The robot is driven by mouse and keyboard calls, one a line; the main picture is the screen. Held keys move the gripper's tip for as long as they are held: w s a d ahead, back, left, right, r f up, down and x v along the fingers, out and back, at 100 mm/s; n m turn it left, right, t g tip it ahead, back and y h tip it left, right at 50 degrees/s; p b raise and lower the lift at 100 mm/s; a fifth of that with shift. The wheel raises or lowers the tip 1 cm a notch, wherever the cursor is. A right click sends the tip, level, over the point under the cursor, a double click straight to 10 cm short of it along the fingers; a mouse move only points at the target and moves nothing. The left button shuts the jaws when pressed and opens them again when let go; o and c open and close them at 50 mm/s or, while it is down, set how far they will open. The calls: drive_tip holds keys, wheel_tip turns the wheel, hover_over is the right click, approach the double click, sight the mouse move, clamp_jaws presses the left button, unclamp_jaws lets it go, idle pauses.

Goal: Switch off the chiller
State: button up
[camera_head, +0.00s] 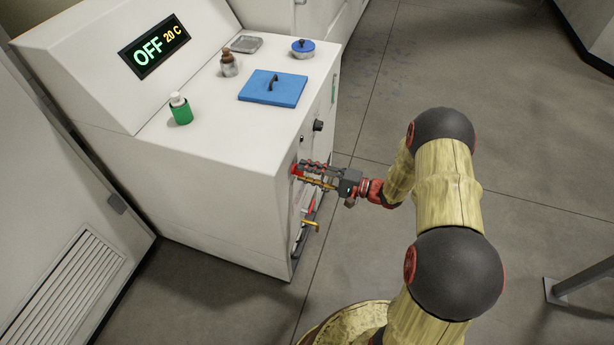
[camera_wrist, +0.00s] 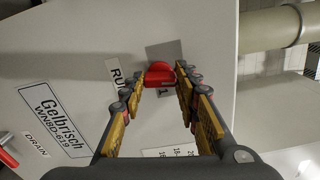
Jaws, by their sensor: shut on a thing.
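The chiller (camera_head: 215,175) is a white cabinet at the left in the head view. Its display (camera_head: 155,48) reads "OFF" in green and "20 C" in yellow. A red switch knob (camera_head: 295,170) sits on its right-hand side panel and also shows in the wrist view (camera_wrist: 159,76), on a grey plate with a "1" mark. My gripper (camera_head: 305,171) reaches it from the right. In the wrist view my gripper (camera_wrist: 165,72) has one fingertip on each side of the knob and is shut on it. The fingers partly hide the knob in the head view.
On the chiller top are a blue lid with a handle (camera_head: 273,88), a green bottle (camera_head: 181,110), a brown-topped jar (camera_head: 229,65) and a blue-capped container (camera_head: 302,48). Floor at right is open.

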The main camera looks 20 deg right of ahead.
drive_tip(key=shift+f+n+b, duration=0.1)
drive_tip(key=shift+n+b, duration=0.45)
drive_tip(key=shift+n, duration=0.35)
drive_tip(key=o, duration=1.2)
drive_tip(key=shift+c, duration=0.2)
drive_tip(key=shift+s+d, duration=0.1)
drive_tip(key=v, duration=1.1)
drive_tip(key=shift+s+d, duration=0.2)
drive_tip(key=shift+d, duration=0.1)
